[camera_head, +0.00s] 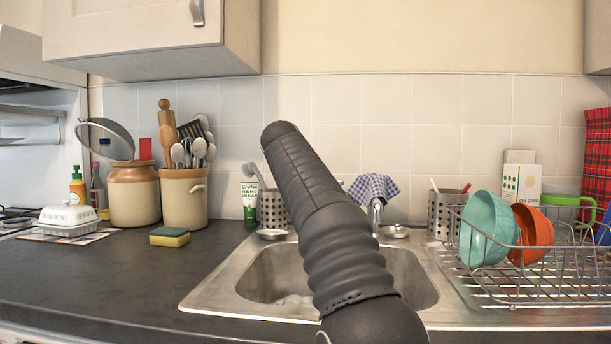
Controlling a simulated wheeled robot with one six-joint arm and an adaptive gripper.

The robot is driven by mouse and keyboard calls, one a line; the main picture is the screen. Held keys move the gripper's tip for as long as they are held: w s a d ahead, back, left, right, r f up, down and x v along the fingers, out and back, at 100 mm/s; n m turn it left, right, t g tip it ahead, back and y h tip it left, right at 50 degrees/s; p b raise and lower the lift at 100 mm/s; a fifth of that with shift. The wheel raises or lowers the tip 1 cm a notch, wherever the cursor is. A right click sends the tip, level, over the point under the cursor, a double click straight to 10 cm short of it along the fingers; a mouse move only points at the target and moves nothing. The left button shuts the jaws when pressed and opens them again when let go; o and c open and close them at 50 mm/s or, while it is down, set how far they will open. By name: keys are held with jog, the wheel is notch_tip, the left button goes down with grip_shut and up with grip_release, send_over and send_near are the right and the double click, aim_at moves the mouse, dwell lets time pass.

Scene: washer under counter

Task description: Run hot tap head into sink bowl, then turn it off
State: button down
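The steel sink bowl (268,272) is set in the counter at the centre, with something pale at its bottom left. A metal tap spout (376,214) stands behind the bowl, right of my arm. A blue checked cloth (374,187) hangs over its top. My dark arm crosses in front of the sink and hides the middle of the bowl and the area left of the spout. I cannot make out the hot tap head or any running water. My gripper does not show in this view.
A wire dish rack (520,285) with a teal bowl (487,228) and an orange bowl (530,235) stands at the right. A sponge (169,237), a utensil crock (184,199) and a jar (133,197) stand at the left. The front left counter (110,285) is clear.

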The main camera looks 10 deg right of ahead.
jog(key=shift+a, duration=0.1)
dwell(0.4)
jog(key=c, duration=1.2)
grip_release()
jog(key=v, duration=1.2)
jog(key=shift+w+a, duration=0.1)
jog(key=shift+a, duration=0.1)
